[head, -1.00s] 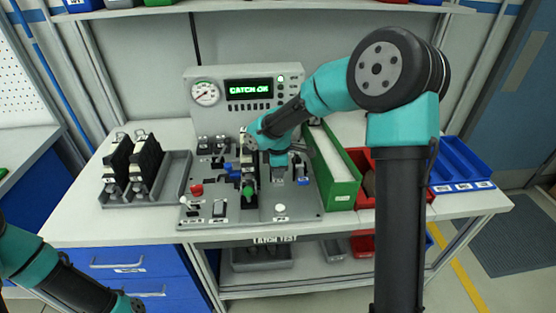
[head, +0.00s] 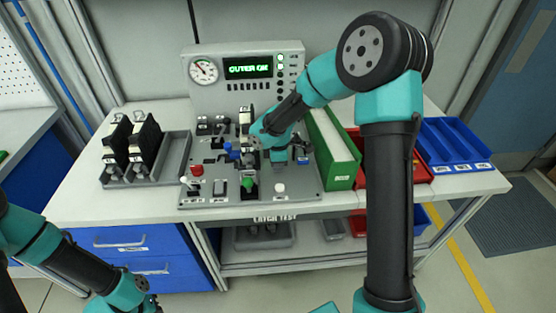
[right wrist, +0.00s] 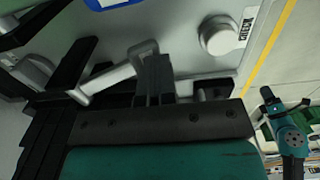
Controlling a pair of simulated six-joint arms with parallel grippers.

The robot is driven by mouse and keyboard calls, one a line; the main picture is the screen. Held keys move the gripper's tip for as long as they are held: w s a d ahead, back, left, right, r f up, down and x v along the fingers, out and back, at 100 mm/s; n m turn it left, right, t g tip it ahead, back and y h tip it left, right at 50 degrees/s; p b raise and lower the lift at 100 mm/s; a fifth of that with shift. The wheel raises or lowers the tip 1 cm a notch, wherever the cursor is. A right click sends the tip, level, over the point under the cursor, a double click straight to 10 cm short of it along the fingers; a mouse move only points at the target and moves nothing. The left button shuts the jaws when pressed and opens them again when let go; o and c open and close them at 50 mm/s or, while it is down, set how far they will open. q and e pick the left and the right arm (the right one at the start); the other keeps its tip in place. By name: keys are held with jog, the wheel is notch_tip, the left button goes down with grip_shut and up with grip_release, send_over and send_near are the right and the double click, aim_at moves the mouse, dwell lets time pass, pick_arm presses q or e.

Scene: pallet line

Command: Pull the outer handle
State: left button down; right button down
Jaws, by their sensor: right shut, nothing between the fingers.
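The outer handle (right wrist: 112,78) is a pale metal bar on a black latch unit, seen close up in the right wrist view. My right gripper (right wrist: 155,70) has its dark fingers together, empty, close beside the bar's end; I cannot tell whether they touch it. In the head view my right wrist hangs over the grey test panel (head: 228,200) and hides part of the latch unit (head: 246,125). The display (head: 248,68) reads OUTER OK in green. My left arm is at the lower left; its gripper is not visible.
A grey tray (head: 176,160) with black latch units stands left of the panel. A green bin (head: 340,170), a red bin (head: 412,168) and a blue bin (head: 455,143) stand to the right. Red, green and white buttons line the panel's front. A gauge (head: 204,71) is behind.

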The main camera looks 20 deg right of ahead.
jog(key=shift+s+f, duration=0.2)
jog(key=s+a+r, duration=0.2)
jog(key=s+r, duration=0.3)
jog(key=r, duration=0.8)
jog(key=shift+s, duration=0.1)
dwell(0.6)
